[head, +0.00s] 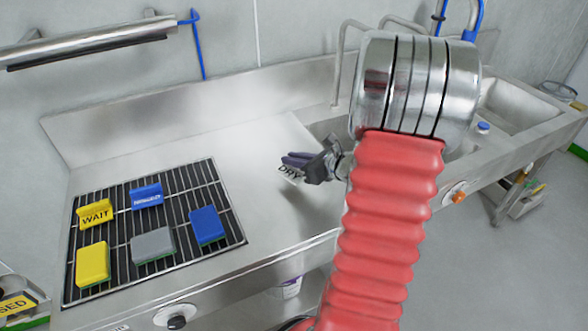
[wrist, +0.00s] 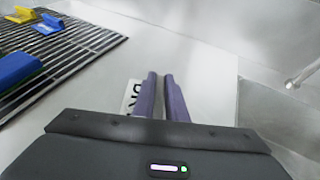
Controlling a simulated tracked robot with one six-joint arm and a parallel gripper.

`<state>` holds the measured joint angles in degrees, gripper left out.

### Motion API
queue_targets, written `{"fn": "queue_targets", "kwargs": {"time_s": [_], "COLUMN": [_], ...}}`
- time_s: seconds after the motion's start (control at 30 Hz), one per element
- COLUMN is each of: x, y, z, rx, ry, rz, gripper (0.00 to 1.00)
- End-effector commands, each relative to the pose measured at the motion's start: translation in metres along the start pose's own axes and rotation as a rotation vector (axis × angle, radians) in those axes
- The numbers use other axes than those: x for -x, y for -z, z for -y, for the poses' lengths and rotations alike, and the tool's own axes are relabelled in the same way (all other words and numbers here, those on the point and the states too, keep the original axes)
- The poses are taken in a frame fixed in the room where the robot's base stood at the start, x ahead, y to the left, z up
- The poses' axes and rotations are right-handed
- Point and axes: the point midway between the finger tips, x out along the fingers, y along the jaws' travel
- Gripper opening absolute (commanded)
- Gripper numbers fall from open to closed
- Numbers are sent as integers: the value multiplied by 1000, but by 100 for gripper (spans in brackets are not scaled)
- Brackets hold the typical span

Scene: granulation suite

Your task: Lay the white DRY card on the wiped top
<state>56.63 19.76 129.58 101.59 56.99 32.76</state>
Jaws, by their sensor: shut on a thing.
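The white DRY card (head: 289,173) is held at my gripper (head: 296,160), over the bare steel top (head: 262,205) between the rack and the sink. In the wrist view the card (wrist: 131,96) shows beside the left purple finger of my gripper (wrist: 162,78), with part of its black lettering visible. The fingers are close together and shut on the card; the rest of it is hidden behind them. I cannot tell whether the card touches the top. The top in the wrist view (wrist: 205,85) looks clear around the fingers.
A black slatted rack (head: 120,218) at the left bears a yellow WAIT card (head: 95,214), a blue card (head: 146,196), and yellow, grey and blue sponges (head: 207,225). A sink basin (head: 515,110) lies to the right. A steel backsplash (head: 180,105) rises behind the top.

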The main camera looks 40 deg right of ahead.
Motion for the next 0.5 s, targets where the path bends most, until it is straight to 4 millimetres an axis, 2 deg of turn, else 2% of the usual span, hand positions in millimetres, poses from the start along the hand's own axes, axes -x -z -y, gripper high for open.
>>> {"fn": "queue_targets", "kwargs": {"time_s": [0.17, 0.5], "x": [-3, -16], "y": [7, 38], "z": [0, 0], "rx": [-1, -1], "ry": [-1, 0], "rz": [-1, 0], "gripper": [0, 0]}}
